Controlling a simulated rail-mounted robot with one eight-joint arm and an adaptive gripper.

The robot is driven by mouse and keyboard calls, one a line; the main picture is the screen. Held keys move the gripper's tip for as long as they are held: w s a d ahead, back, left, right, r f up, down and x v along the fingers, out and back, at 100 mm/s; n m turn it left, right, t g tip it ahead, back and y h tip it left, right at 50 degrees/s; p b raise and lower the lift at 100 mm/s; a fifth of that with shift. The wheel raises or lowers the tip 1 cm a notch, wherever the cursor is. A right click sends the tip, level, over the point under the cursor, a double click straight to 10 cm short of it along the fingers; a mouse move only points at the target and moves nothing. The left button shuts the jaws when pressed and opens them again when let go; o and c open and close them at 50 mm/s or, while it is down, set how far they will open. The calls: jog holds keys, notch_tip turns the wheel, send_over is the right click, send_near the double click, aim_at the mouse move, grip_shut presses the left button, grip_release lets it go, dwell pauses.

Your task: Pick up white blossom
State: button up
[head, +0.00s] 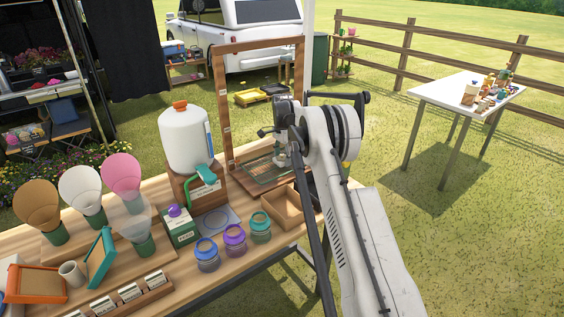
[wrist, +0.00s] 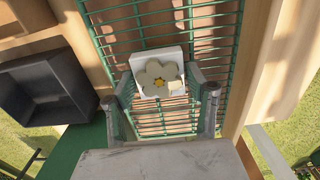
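Whether the fingers touch the block cannot be told. In the head view my gripper (head: 279,158) points down over the rack inside a wooden frame (head: 222,105) on the workbench. The blossom cannot be made out in the head view.
A white jug (head: 186,138) on a wooden stand is left of the frame. Glass jars (head: 235,238) and an open wooden box (head: 284,207) stand in front. A dark tray (wrist: 50,88) shows at left in the wrist view. A white table (head: 465,92) stands apart at right.

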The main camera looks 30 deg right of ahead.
jog(key=c, duration=0.7)
jog(key=shift+o, duration=0.2)
jog(key=shift+r, duration=0.1)
